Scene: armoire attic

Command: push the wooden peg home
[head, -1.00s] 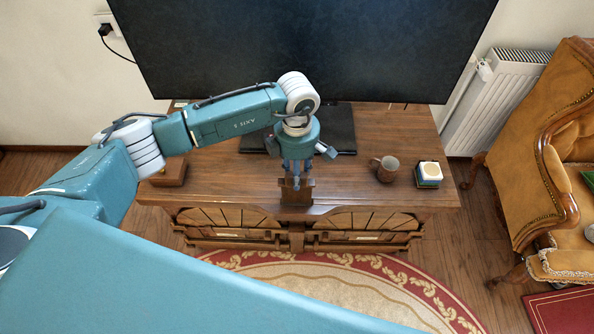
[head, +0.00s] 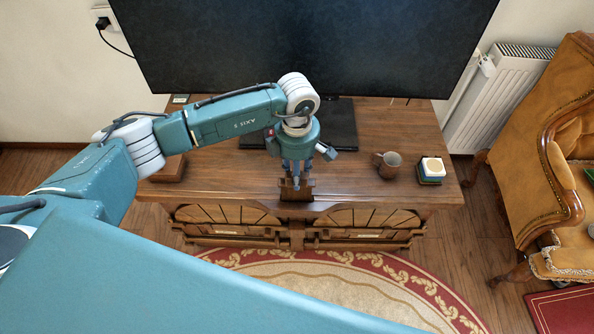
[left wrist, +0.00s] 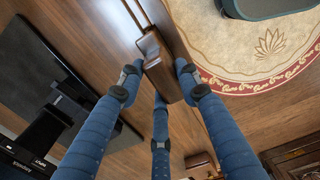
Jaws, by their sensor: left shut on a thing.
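My left gripper (head: 296,176) points down at the front edge of the wooden cabinet top. Its blue fingers are shut around a small brown wooden piece (head: 297,194). In the left wrist view the fingers (left wrist: 160,84) close in around this wooden piece (left wrist: 165,78), which has a pale notched end. I cannot tell whether it is the peg itself or the block that takes it. No separate peg or hole shows clearly, as the fingers cover much of that spot. My right gripper is not in view.
On the cabinet top (head: 345,183), a mug (head: 388,165) and a small box with a pale top (head: 432,170) stand to the right. A wooden box (head: 168,169) is at the left. A large black screen (head: 310,45) stands behind. An armchair (head: 560,160) is at the far right.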

